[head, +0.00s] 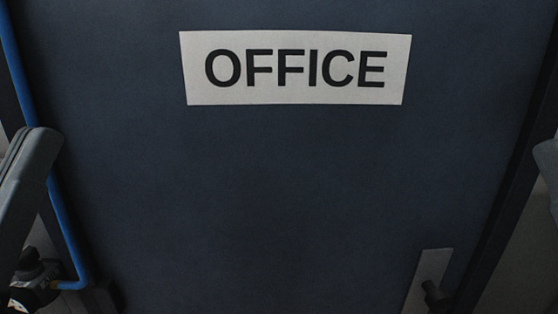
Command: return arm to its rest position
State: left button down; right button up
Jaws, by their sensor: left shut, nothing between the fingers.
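Most of my left arm is cut off by the frame. A grey piece of my right arm (548,165) shows at the right edge; its gripper is not in view.
A dark blue door (270,190) fills the middle, with a white OFFICE sign (295,95). A blue pipe (66,225) runs down the left to a dark fitting (35,278).

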notch_tip(320, 180, up, 34)
jog(key=p, duration=3.3)
jog(key=shift+r, duration=0.2)
